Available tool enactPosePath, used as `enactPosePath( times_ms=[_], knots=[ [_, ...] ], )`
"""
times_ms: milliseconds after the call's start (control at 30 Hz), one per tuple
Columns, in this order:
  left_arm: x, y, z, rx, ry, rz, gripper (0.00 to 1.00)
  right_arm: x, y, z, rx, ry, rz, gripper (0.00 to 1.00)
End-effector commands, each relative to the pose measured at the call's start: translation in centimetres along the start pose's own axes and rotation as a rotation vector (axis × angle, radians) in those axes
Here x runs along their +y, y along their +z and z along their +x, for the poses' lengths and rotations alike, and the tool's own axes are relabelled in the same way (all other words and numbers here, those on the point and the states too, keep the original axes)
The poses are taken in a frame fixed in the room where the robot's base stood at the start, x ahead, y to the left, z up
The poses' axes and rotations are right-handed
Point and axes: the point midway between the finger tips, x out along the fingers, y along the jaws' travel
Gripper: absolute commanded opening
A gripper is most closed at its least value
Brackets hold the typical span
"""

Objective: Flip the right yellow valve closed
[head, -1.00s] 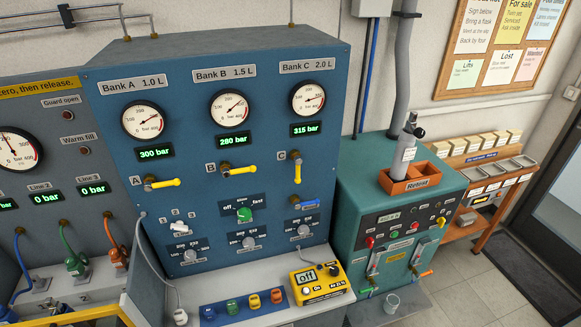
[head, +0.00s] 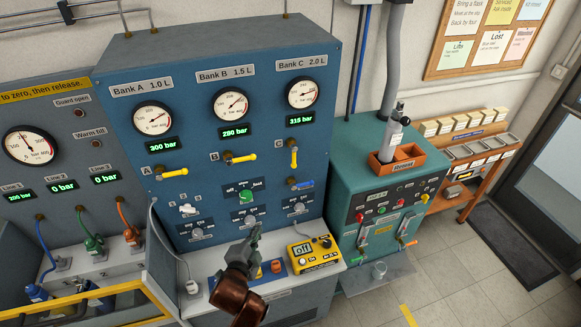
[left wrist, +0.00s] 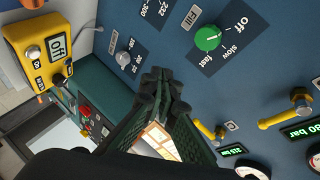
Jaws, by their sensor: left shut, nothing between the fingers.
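The right yellow valve handle (head: 293,155), at label C under the 315 bar display, stands vertical on the blue panel (head: 180,82). Yellow handles A (head: 173,173) and B (head: 241,158) lie roughly horizontal. My left gripper (head: 257,230) is shut and empty in front of the panel's lower part, below and left of valve C and apart from it. In the left wrist view its fingertips (left wrist: 163,76) meet near the panel, with handle C (left wrist: 206,130) beyond them, partly hidden, and handle B (left wrist: 288,112) to the right. My right gripper is not in view.
The ledge under the panel holds a yellow meter (head: 312,253) and small coloured fittings, partly hidden by my left arm. A teal cabinet (head: 352,182) stands to the right.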

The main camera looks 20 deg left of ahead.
Motion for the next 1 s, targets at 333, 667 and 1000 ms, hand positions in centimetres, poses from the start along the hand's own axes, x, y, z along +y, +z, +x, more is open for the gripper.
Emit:
enactPosePath(
  times_ms=[333,667,1000],
  knots=[
    [-10.3,-11.8,-2.3,0.171,-0.339,0.408,0.00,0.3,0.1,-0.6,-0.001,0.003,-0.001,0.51],
    [-10.4,-11.8,-2.2,0.172,-0.341,0.413,0.00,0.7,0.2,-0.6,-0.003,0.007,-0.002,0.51],
    [-11.8,-12.9,1.8,0.171,-0.342,0.412,0.00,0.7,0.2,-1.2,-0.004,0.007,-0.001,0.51]
  ],
)
